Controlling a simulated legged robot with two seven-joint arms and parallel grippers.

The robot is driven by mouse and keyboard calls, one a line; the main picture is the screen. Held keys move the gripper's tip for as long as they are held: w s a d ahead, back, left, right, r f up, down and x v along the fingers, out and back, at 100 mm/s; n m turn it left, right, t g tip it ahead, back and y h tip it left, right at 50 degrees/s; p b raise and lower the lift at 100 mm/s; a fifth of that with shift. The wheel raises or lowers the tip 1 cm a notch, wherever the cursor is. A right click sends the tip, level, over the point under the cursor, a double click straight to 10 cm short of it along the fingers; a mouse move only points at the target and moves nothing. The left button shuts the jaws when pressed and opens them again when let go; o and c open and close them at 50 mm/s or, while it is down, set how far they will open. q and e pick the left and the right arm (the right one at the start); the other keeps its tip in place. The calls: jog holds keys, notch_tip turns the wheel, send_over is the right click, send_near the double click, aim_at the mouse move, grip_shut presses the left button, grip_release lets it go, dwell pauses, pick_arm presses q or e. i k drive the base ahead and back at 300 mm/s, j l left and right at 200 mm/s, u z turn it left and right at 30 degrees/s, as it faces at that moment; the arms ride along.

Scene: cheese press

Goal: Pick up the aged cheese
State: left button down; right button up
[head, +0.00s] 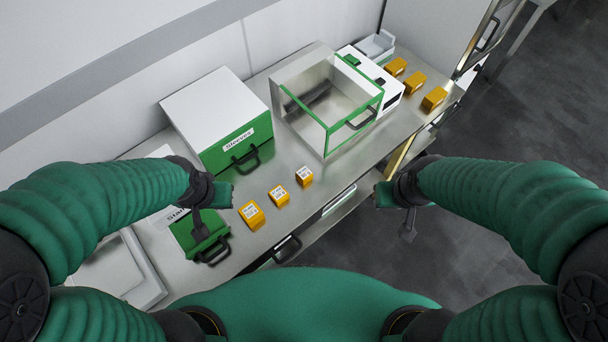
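Three orange cheese blocks with white labels stand in a slanting row on the metal counter: a left one (252,214), a middle one (279,195) and a right one (304,176). Three more orange blocks stand at the counter's far right: (396,67) is the farthest block, with a middle block (413,82) and a nearest block (434,98). The labels are too small to read, so I cannot tell which is the aged cheese. My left gripper (212,212) is open and empty, left of the near row. My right gripper (395,214) is open and empty, right of the counter's front edge.
A large white-and-green box (215,110) with a front handle stands behind the near row. A clear-walled, green-framed case (335,95) and a white device (378,76) stand right of it. A smaller green box (185,232) lies near my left gripper. Bare counter (345,165) lies right of the row.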

aim_at(304, 176)
jog(key=i+l+u, duration=0.1)
jog(key=i+l, duration=0.2)
jog(key=u, duration=1.45)
jog(key=i+l, duration=0.05)
